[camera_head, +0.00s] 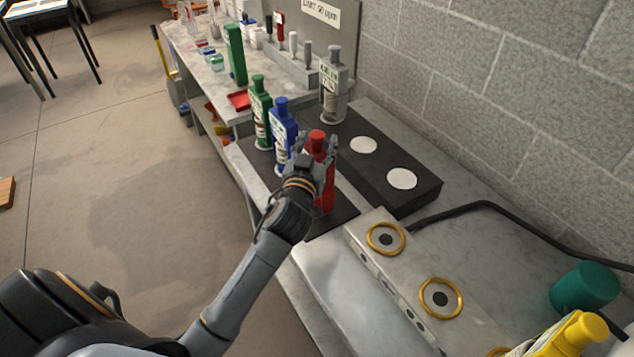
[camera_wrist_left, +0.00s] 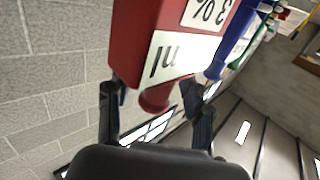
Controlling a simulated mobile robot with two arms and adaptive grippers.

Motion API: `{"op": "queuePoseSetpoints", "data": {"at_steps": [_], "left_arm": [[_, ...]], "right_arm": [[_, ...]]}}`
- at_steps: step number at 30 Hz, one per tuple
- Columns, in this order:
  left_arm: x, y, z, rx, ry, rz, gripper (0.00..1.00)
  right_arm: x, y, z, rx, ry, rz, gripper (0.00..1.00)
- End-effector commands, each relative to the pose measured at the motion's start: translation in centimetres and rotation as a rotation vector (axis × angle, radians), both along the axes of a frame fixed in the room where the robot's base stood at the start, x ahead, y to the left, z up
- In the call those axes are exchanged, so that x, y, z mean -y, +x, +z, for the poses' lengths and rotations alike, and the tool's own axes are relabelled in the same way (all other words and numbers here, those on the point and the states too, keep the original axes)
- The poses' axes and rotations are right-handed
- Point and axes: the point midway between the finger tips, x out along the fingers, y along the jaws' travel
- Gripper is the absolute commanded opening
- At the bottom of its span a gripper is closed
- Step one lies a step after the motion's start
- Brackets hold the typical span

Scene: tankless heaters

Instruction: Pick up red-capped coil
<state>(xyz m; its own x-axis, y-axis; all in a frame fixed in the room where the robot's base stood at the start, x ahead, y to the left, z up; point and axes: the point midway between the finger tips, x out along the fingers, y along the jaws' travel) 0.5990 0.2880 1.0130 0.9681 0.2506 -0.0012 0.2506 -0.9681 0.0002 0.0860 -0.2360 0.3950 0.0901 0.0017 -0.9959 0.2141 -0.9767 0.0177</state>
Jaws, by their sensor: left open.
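The red-capped coil, a red bottle-like body with a red cap (camera_head: 325,198), stands upright on a dark mat at the near end of a row. My left gripper (camera_head: 318,150) is at its upper part, with its fingers on either side of the cap. In the left wrist view the red body (camera_wrist_left: 140,40) with white labels fills the upper middle, and its cap (camera_wrist_left: 155,98) lies between the two open fingers of the left gripper (camera_wrist_left: 155,108). I cannot tell whether a finger touches it. The right gripper is not in view.
Blue (camera_head: 282,130) and green (camera_head: 260,110) bottles stand close behind the red one. A grey bottle (camera_head: 333,90) stands on a black block (camera_head: 385,155) with white discs. A metal unit with gold rings (camera_head: 386,239) is nearer. A yellow bottle (camera_head: 560,340) and green cup (camera_head: 584,290) are at right.

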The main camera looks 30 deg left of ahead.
Motion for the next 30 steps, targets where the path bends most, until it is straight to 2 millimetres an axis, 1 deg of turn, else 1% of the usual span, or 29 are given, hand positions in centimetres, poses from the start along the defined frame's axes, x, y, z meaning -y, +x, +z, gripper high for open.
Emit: {"op": "queuePoseSetpoints", "data": {"at_steps": [3,4,8,9,11,25,30], "left_arm": [[0.0,0.0,0.0,0.000,0.000,0.000,0.52],[0.0,0.0,0.0,0.000,0.000,0.000,0.48],[0.0,0.0,0.0,0.000,0.000,0.000,0.21],[0.0,0.0,0.0,0.000,0.000,0.000,0.13],[0.0,0.0,0.0,0.000,0.000,0.000,0.01],[0.0,0.0,0.3,0.006,0.002,-0.001,0.00],[0.0,0.0,1.1,0.009,0.001,0.000,0.00]], "right_arm": [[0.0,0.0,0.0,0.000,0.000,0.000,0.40],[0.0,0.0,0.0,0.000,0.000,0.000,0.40],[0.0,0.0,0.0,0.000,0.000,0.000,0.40],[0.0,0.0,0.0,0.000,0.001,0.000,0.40],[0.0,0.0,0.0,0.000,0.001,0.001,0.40],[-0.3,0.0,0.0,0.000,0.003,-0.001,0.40],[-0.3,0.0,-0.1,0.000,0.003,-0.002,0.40]]}}
